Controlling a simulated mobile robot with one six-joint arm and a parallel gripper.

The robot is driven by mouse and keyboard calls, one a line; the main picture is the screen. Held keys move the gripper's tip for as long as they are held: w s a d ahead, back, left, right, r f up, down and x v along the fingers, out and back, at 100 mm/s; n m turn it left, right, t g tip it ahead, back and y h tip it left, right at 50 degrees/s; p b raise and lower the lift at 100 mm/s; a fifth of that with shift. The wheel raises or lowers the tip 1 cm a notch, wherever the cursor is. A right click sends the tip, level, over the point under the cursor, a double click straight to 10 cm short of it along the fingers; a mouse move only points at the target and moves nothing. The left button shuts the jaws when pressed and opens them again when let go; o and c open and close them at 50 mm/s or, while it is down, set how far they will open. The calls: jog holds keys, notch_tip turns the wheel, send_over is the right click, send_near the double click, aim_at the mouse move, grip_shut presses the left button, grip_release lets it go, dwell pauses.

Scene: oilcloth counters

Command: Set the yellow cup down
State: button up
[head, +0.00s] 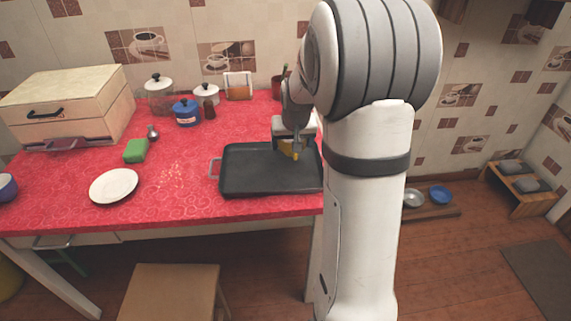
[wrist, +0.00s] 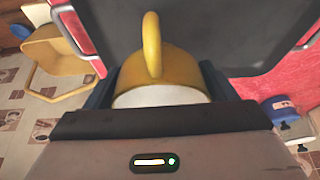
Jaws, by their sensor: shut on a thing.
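The yellow cup (head: 286,147) shows small in the head view, over the far right part of the dark tray (head: 262,180). My gripper (head: 292,145) is around it, partly hidden by my arm. In the wrist view my gripper (wrist: 160,82) is shut on the yellow cup (wrist: 185,66), with one dark finger on each side. The cup's handle points up in that picture, and its pale inside shows near the palm. The dark tray (wrist: 235,30) fills the background behind it. I cannot tell whether the cup touches the tray.
On the red counter (head: 60,200) stand a white plate (head: 114,186), a green sponge (head: 136,150), a blue pot (head: 187,113), a glass jar (head: 159,97) and a bread box (head: 70,95). Free counter lies between plate and tray. A stool (head: 170,290) stands in front.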

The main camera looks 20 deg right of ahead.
aim_at(292, 169)
jog(key=shift+f+b, duration=0.35)
jog(key=shift+f, duration=2.7)
jog(key=shift+f, duration=0.15)
jog(key=o, duration=1.1)
